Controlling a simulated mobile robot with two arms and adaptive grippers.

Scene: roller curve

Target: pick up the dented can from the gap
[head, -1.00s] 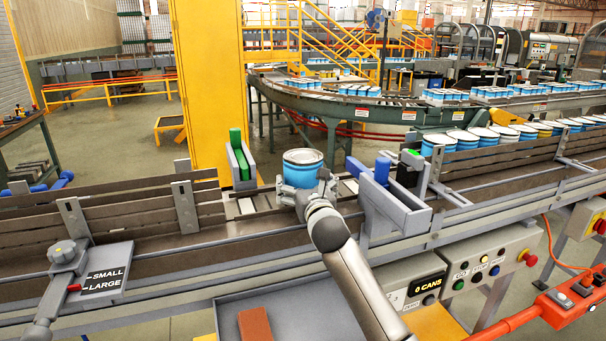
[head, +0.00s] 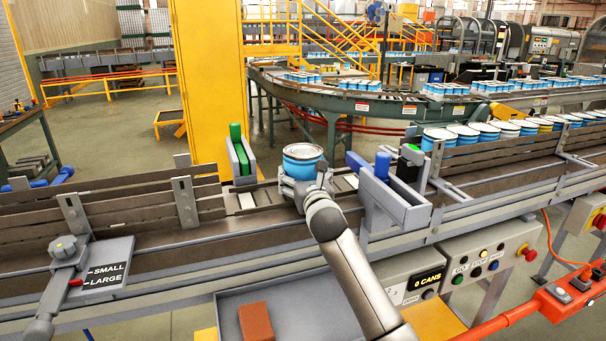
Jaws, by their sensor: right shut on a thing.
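A blue and white can (head: 303,160) stands in the gap of the conveyor, between the green block and the blue block. Its pale lid faces up. I cannot make out a dent from here. My right gripper (head: 304,186) is shut on the can from the near side and hides its lower part. I cannot tell whether the can's base touches the rollers. My left gripper is not in view.
A green block (head: 241,155) in a grey bracket stands left of the can; a grey guide with a blue block (head: 382,166) stands right. Several cans (head: 464,133) queue at right. A grey tray (head: 300,310) holding a red-brown block (head: 256,322) lies in front.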

